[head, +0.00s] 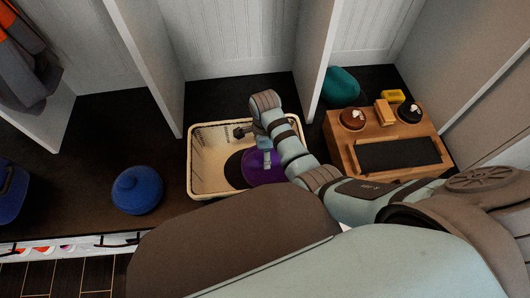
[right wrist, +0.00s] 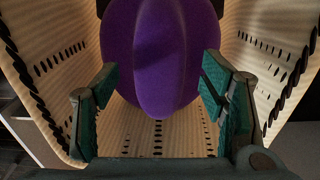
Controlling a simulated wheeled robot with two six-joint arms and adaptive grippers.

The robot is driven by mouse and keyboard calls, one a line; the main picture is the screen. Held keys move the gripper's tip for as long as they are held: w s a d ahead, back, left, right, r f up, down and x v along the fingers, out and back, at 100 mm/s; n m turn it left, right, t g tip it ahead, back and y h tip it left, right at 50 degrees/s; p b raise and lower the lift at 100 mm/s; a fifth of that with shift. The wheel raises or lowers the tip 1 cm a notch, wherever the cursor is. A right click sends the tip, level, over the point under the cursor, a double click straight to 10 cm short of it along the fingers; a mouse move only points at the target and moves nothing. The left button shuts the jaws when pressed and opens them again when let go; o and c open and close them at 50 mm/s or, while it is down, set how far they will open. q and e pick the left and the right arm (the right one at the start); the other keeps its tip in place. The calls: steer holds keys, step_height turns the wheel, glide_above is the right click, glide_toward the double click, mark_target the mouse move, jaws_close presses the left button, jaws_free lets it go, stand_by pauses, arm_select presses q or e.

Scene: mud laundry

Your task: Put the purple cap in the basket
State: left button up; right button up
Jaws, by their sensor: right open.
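The purple cap (head: 262,172) is within the outline of the cream basket (head: 208,179) in the head view, toward its right side. My right arm partly covers it. My right gripper (head: 264,145) is over the basket, with its fingers largely hidden in the head view. In the right wrist view the cap (right wrist: 160,50) is large and rounded, just beyond the open right gripper (right wrist: 160,82). Its two teal fingers are apart, one on each side of the cap. The perforated basket walls (right wrist: 55,70) rise on both sides. I cannot tell whether the cap touches the basket floor. My left gripper is not in view.
A blue cap (head: 137,190) lies on the dark bench left of the basket. A teal cap (head: 341,86) sits behind a wooden tray (head: 347,160) with shoe-care items at the right. White upright dividers (head: 316,60) stand close behind the basket.

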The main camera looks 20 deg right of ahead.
step_height(320, 180, up, 9)
steer(key=p, duration=0.3)
